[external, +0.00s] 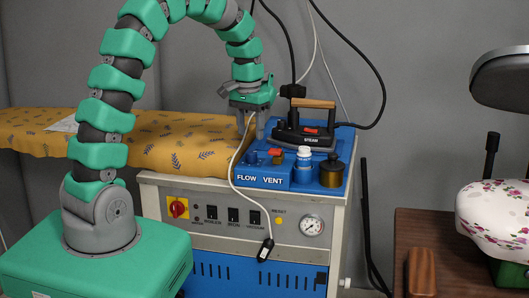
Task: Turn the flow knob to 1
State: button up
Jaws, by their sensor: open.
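The blue panel (262,182) on top of the steam station carries the labels FLOW and VENT on its front edge. A small dark blue knob (251,158) stands on the panel behind the FLOW label and looks like the flow knob. Its pointer and number marks are too small to read. My gripper (251,134) points down above and slightly behind this knob in the picture. Its fingers are apart with nothing seen between them, and it appears clear of the knob.
A red-topped fitting (276,153), a white-capped bottle (303,165) and a brass cap (332,171) stand right of the knob. A steam iron (305,130) sits behind them. A white cable (232,165) hangs close by my gripper. A yellow ironing board (180,140) lies left.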

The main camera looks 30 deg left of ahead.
notch_tip(320, 180, up, 7)
jog(key=shift+a, duration=0.15)
jog(key=shift+w, duration=0.1)
dwell(0.4)
jog(key=w+a+r+n+t, duration=0.1)
jog(key=a+r+t, duration=0.25)
jog(key=r, duration=0.45)
jog(key=w+a+r+n+t+h, duration=0.15)
jog(key=a+r, duration=0.25)
jog(key=r, duration=0.4)
jog(key=w+a+r+t, duration=0.1)
jog(key=a+r+t, duration=0.25)
jog(key=r, duration=0.55)
jog(key=s+a+r+n+t+y, duration=0.1)
jog(key=s+a+r+t, duration=0.2)
jog(key=r, duration=0.8)
jog(key=s+a+r+n+t+y, duration=0.1)
jog(key=s+a+r+t, duration=0.3)
jog(key=r, duration=0.6)
jog(key=s+a, duration=0.2)
jog(key=shift+a+r+n, duration=0.35)
jog(key=shift+r, duration=0.05)
